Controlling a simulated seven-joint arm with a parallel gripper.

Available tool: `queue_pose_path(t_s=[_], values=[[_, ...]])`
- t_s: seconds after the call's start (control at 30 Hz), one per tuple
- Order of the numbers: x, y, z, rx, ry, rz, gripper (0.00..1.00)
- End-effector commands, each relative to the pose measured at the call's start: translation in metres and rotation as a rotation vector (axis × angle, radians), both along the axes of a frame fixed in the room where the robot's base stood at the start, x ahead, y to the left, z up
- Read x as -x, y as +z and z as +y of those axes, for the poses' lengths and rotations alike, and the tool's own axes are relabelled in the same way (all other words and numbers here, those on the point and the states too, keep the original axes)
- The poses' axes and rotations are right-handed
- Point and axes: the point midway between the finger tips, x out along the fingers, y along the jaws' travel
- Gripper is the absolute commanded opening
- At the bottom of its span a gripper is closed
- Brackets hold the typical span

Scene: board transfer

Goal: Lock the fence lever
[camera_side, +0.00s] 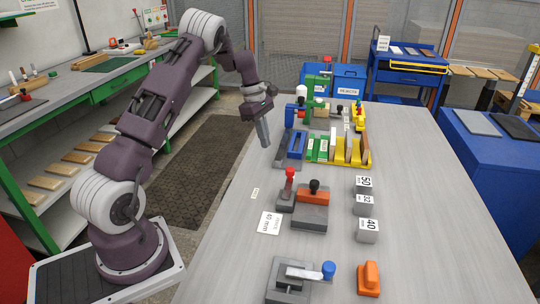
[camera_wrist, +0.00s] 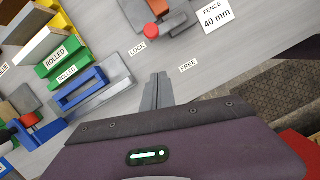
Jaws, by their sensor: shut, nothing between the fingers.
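The fence lever (camera_side: 289,181) has a red knob and stands roughly upright on a dark grey base at the middle left of the table; it also shows at the top of the wrist view (camera_wrist: 152,24). In the wrist view a LOCK label (camera_wrist: 137,47) lies left of its foot and a FREE label (camera_wrist: 188,65) lies below and to the right. My gripper (camera_side: 265,144) points down, beyond the lever in the side view and apart from it. Its fingers (camera_wrist: 158,77) are shut together with nothing between them.
Beside the lever is an orange block (camera_side: 310,196) with a black knob on a grey base. A FENCE 40 mm card (camera_side: 270,223) lies near it. Number blocks (camera_side: 368,231) stand right. A blue slotted fixture (camera_side: 297,143) and green and yellow racks are close to my gripper.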

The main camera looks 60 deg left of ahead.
Motion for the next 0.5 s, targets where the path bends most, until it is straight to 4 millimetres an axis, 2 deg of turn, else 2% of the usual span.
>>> queue_pose_path(t_s=[0.1, 0.2, 0.5], values=[[0.002, 0.017, 0.004, 0.000, 0.001, -0.002, 0.00], [0.003, 0.024, 0.006, -0.001, 0.001, 0.000, 0.00], [0.004, 0.027, 0.006, 0.000, 0.002, 0.000, 0.00]])
